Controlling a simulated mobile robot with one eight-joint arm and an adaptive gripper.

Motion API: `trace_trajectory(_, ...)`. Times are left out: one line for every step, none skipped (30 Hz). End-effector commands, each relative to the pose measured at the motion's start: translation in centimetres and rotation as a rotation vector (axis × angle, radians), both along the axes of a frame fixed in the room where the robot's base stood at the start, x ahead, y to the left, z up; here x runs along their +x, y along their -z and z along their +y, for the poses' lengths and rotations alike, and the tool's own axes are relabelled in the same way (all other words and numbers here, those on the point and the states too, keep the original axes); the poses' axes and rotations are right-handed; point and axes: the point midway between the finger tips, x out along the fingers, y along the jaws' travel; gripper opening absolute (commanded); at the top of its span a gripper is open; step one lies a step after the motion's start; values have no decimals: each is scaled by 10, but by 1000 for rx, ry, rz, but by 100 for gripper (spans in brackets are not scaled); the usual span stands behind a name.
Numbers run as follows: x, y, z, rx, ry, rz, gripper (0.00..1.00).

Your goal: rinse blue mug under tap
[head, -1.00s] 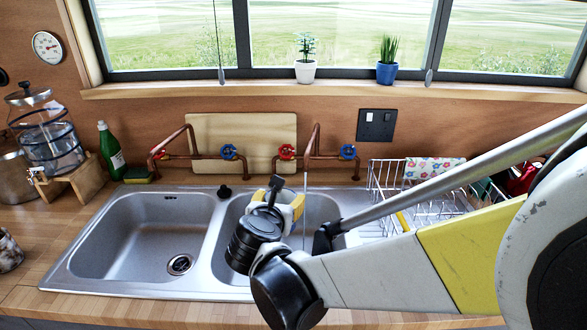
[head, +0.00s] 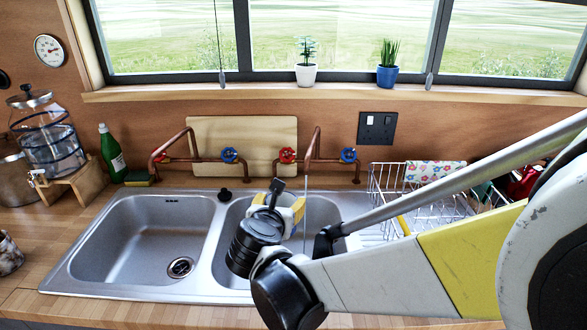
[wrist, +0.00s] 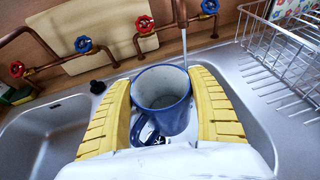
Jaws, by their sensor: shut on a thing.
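The blue mug (wrist: 161,90) is upright between the yellow fingers of my gripper (wrist: 161,78) in the wrist view, with its open top and pale inside showing. Its handle points towards my wrist. My gripper (head: 279,208) is shut on it over the right sink basin (head: 325,212); the mug is mostly hidden in the head view. The right copper tap (head: 314,143) has its spout (wrist: 184,69) just beyond the mug's right rim. A thin stream runs down from it. I cannot tell whether the stream enters the mug or falls behind it.
The left basin (head: 150,235) is empty. A wire dish rack (head: 385,190) stands right of the sink. A green bottle (head: 111,155) and a water dispenser (head: 45,140) stand at left. A wooden board (head: 240,135) leans behind the taps.

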Motion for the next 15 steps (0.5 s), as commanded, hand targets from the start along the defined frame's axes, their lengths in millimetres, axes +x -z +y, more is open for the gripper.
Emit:
trace_trajectory(0,0,0,0,0,-1,28)
trace_trajectory(0,0,0,0,0,-1,28)
trace_trajectory(0,0,0,0,0,-1,28)
trace_trajectory(0,0,0,0,0,-1,28)
trace_trajectory(0,-1,0,0,0,-1,28)
trace_trajectory(-1,-2,1,-1,-1,-1,28)
trace_trajectory(-2,-3,2,-1,-1,0,28)
trace_trajectory(-3,-5,3,0,-2,0,28)
trace_trajectory(-5,-7,5,-1,-4,0,28)
trace_trajectory(-7,-10,7,-1,-4,0,28)
trace_trajectory(-9,-12,8,-1,-4,0,28)
trace_trajectory(-12,-15,10,-1,-3,0,28)
trace_trajectory(-14,-17,11,0,-2,0,28)
trace_trajectory(-16,-19,13,0,-2,0,28)
trace_trajectory(-19,-22,15,-1,-4,-1,28)
